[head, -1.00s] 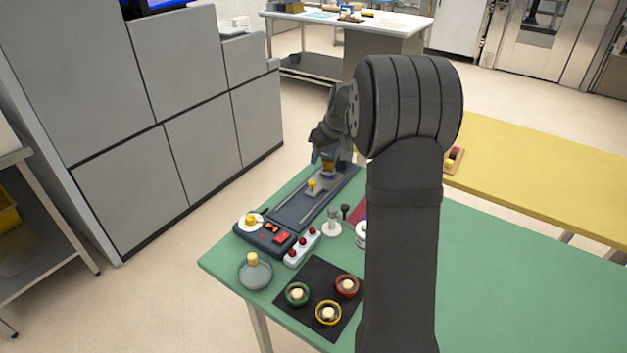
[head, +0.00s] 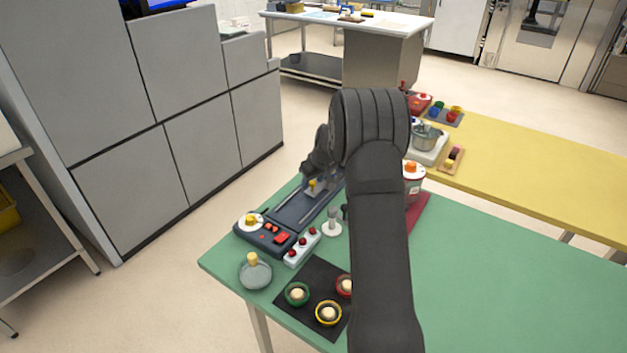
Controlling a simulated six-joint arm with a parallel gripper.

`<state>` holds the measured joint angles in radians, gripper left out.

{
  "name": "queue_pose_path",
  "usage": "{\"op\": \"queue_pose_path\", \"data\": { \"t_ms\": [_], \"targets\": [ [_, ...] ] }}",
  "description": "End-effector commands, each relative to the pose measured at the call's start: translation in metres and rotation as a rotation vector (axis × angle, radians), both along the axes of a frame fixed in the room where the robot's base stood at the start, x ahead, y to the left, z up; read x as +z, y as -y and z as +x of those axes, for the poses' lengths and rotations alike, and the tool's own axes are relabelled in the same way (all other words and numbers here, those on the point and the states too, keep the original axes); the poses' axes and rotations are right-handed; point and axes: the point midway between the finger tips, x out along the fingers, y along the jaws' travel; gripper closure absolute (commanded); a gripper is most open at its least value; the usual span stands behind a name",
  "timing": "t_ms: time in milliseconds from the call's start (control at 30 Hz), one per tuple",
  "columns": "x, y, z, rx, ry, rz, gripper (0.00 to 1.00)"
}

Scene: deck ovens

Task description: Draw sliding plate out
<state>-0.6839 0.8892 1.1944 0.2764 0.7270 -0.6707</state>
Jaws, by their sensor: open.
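The sliding plate (head: 318,192) is a small grey plate with a yellow knob (head: 312,184). It sits on the dark twin-rail track (head: 296,211) on the green table, towards the track's far end. My gripper (head: 314,177) is open and hangs right at the knob, at the far end of the track. Its fingers are small and dark here, and I cannot tell whether they touch the knob. My arm hides part of the table to the right of the track.
A control box with red buttons (head: 265,236) adjoins the track's near end. A white strip with red knobs (head: 302,247), a grey-topped stand (head: 332,224) and a white pot (head: 413,172) stand nearby. Coloured rings lie on a black mat (head: 313,273). The green table's right side is clear.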

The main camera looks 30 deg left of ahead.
Motion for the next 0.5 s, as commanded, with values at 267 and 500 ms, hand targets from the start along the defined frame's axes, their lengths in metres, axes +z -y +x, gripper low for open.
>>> {"op": "queue_pose_path", "data": {
  "t_ms": [267,500],
  "targets": [
    [0.0002,0.0,-0.0001,0.0,0.0,0.0,0.87],
    [0.0003,0.0,-0.0014,0.0,0.0,0.0,1.0]
  ]
}}
